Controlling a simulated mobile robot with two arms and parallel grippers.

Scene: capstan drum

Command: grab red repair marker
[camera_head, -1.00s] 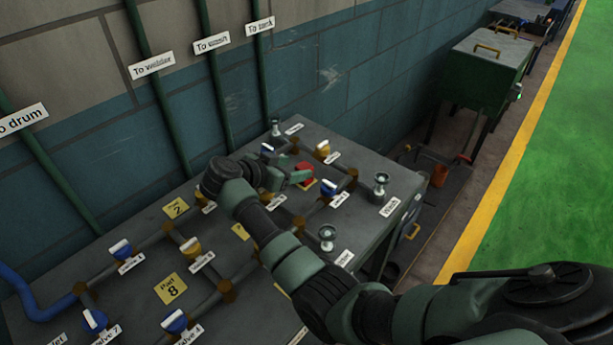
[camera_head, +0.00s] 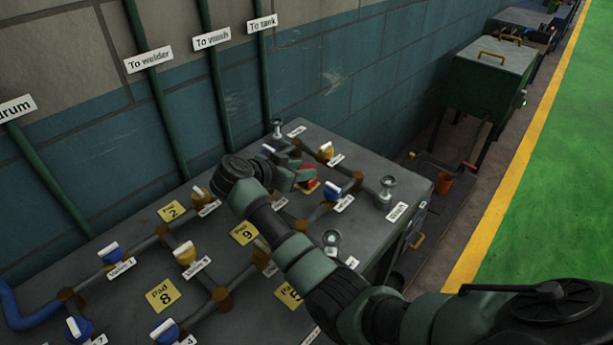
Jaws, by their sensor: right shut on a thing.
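The red repair marker (camera_head: 309,172) shows as a small red piece near the far end of the grey pipe table (camera_head: 130,218), beside a valve with a blue body. My right gripper (camera_head: 301,178) reaches it from the left, with its arm coming in from the lower right. Its fingers are shut on the marker and hide part of it. A bit of yellow shows just under the marker. I cannot tell whether the marker touches the table or is raised. My left gripper is not in view.
Pipes, blue and yellow valves (camera_head: 185,254) and numbered yellow pads (camera_head: 162,295) cover the table. Metal fittings stand at its right edge (camera_head: 388,187). A wall with green pipes (camera_head: 155,100) rises behind. A green cabinet (camera_head: 490,80) and open green floor (camera_head: 560,190) lie right.

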